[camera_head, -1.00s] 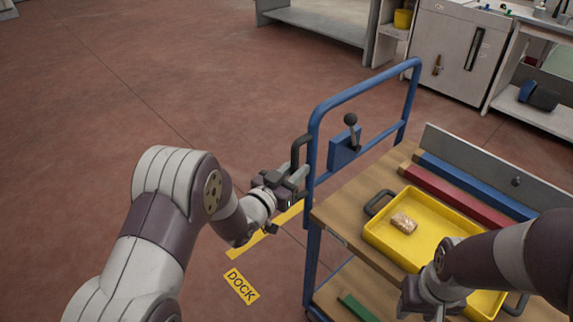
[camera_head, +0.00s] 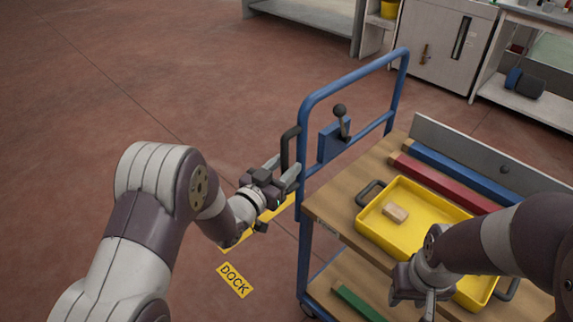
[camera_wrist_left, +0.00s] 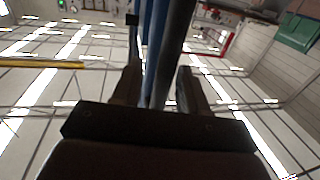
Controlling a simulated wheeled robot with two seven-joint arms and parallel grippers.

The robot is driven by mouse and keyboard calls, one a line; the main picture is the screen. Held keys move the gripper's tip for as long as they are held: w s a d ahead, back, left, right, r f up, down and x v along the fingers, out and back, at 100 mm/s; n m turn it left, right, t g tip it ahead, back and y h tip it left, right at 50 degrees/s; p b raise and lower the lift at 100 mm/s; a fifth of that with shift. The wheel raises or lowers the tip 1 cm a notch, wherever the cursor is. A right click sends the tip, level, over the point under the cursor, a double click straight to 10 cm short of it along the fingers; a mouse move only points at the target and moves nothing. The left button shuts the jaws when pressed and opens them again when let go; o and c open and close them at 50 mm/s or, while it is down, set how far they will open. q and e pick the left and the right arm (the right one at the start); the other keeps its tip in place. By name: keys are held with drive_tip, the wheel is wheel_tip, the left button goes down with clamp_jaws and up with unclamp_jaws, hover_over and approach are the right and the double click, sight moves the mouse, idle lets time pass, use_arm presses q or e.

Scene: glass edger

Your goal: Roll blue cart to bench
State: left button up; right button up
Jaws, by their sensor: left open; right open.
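The blue cart (camera_head: 304,232) has a blue tube frame, wooden shelves and a black side handle (camera_head: 286,149) on its near left post. A black-knobbed lever (camera_head: 341,122) stands on a blue box at the push bar. My left gripper (camera_head: 283,172) is open at the side handle, its fingers reaching to it. In the left wrist view, a dark bar (camera_wrist_left: 170,55) runs between the two open fingers (camera_wrist_left: 158,88), beside a blue tube. My right gripper (camera_head: 418,300) is open, low over the near edge of the cart's top; its fingertips are partly hidden.
A yellow tray (camera_head: 377,238) holding a small tan block (camera_head: 396,213) lies on the cart top, with red and blue bars behind. A yellow floor strip and DOCK label (camera_head: 235,280) lie left of the cart. Benches stand at the back; the left floor is clear.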

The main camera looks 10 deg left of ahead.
use_arm(q)
drive_tip(key=v, duration=1.1)
drive_tip(key=shift+s, duration=0.25)
